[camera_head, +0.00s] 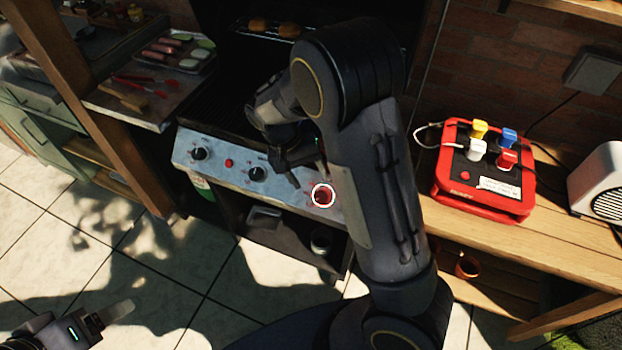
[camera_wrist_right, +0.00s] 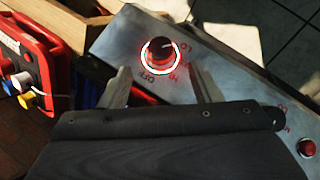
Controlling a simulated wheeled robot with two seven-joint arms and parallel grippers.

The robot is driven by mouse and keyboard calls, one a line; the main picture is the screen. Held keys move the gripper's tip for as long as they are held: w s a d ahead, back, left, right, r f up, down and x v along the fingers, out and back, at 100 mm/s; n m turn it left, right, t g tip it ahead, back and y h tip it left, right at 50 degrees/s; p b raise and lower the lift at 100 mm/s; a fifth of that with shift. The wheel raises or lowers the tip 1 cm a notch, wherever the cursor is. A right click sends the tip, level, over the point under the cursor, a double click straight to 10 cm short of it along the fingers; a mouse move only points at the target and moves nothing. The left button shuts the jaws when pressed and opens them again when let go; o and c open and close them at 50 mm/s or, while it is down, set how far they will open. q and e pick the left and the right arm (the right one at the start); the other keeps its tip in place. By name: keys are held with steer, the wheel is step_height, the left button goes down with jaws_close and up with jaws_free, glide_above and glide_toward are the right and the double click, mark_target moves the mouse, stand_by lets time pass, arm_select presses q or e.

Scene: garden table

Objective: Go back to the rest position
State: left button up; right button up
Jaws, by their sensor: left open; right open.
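My right arm reaches across the middle of the head view, and its gripper (camera_head: 308,178) hangs open and empty just over the grill's control panel (camera_head: 222,172). In the right wrist view, the two fingers of this gripper (camera_wrist_right: 162,82) are spread apart. The right-hand control knob (camera_wrist_right: 162,54), ringed by a lit red and white circle, shows beyond and between them. The knob (camera_head: 323,195) also shows in the head view beside the fingers. I cannot tell whether a finger touches it. My left gripper (camera_head: 108,315) is open at the bottom left, over the tiled floor, partly out of frame.
A red power box (camera_head: 484,205) with coloured plugs stands on the wooden counter at right, beside a white speaker-like unit (camera_head: 597,185). A tray of food and tools (camera_head: 150,85) lies at upper left. Small food items (camera_head: 258,24) sit on the grill rack. The floor at lower left is clear.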

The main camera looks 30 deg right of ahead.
stand_by(0.4)
steer(key=s+a+r+n+t+y, duration=0.1)
steer(key=s+r+t+y, duration=0.2)
steer(key=s+r, duration=0.3)
steer(key=s+a+r+n+t+y, duration=0.1)
steer(key=s+r+t+y, duration=0.3)
steer(key=s, duration=0.9)
step_height(320, 180, up, 4)
steer(key=shift+s+f+n+t, duration=0.2)
steer(key=shift+s+n+t, duration=0.15)
steer(key=shift+t, duration=0.45)
